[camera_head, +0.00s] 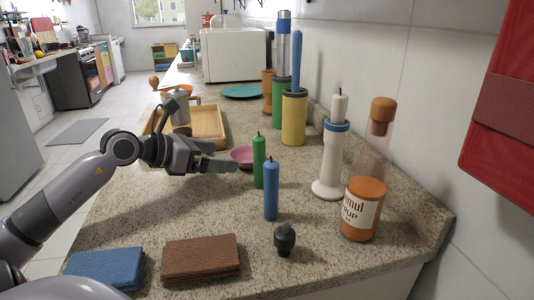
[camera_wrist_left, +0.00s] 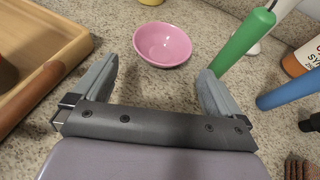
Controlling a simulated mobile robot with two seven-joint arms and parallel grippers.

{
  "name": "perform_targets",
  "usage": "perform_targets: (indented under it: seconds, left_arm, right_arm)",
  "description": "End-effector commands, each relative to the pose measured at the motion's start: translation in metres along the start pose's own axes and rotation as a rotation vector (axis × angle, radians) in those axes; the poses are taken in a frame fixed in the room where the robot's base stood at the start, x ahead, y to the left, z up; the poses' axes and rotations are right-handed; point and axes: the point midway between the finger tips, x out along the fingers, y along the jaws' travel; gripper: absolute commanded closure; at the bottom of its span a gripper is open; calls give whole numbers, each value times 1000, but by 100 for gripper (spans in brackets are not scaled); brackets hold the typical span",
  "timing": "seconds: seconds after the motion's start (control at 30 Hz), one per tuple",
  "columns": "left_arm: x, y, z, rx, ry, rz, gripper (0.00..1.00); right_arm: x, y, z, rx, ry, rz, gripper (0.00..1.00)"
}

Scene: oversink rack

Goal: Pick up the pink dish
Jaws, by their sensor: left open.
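The pink dish (camera_head: 243,155) is a small round bowl standing upright on the speckled counter, just past my left gripper. It also shows in the left wrist view (camera_wrist_left: 162,45), ahead of the fingers and between their lines, with a gap to both. My left gripper (camera_head: 233,164) is open and empty, low over the counter; its fingers also show in the left wrist view (camera_wrist_left: 155,85). In the head view the gripper and the green candle hide part of the dish. My right gripper is not in view.
A green candle (camera_head: 259,163) stands close right of the dish, and a blue candle (camera_head: 271,190) nearer. A wooden tray (camera_head: 207,123) lies to the left. A white candlestick (camera_head: 331,160) and a syrup bottle (camera_head: 362,209) stand right. Brown (camera_head: 201,258) and blue (camera_head: 105,268) sponges lie in front.

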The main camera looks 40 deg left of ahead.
Motion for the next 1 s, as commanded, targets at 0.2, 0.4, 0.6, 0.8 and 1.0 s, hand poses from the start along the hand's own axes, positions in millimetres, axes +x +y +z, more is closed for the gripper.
perform_targets:
  seconds: [0.2,0.4,0.6,0.8,1.0]
  left_arm:
    - [11,0,1,3,1,-1,0]
    - [20,0,1,1,0,0,0]
    - [32,-1,2,3,1,0,0]
    - [49,-2,5,1,0,1,0]
    - [63,-2,5,-1,-3,0,0]
  right_arm:
    - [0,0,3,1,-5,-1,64]
    - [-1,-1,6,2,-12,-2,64]
    - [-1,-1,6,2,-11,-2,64]
    - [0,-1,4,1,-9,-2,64]
    - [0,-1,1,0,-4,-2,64]
